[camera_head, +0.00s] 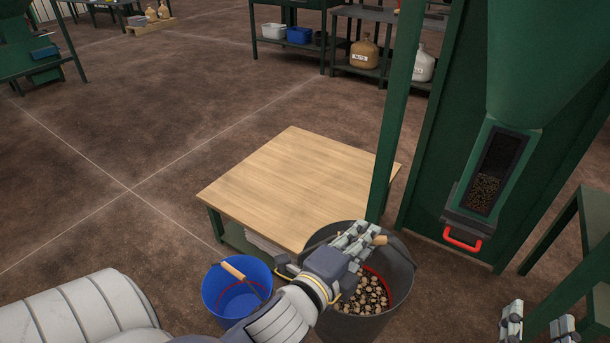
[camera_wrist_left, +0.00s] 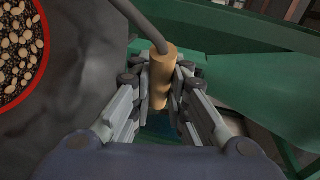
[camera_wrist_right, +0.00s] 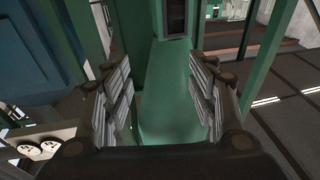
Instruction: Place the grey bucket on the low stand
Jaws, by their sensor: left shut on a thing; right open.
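The grey bucket (camera_head: 400,275), with a red ring inside and pale brown nut-like pieces in it, is at the bottom centre of the head view. My left gripper (camera_head: 378,236) is shut on its wooden handle grip, which also shows between the fingers in the left wrist view (camera_wrist_left: 160,75). The bucket overlaps the front right corner of the low stand (camera_head: 300,180) in the picture; its base is out of sight, so I cannot tell its height. The stand has a bare wooden top and green frame. My right gripper (camera_head: 538,325) is open and empty at the lower right.
A blue bucket (camera_head: 222,305) with a wooden handle grip stands left of the grey one. A green post (camera_head: 400,110) rises beside the stand's right side. A green hopper with a red-handled chute (camera_head: 463,238) is at right. Shelves (camera_head: 345,65) stand behind; the left floor is clear.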

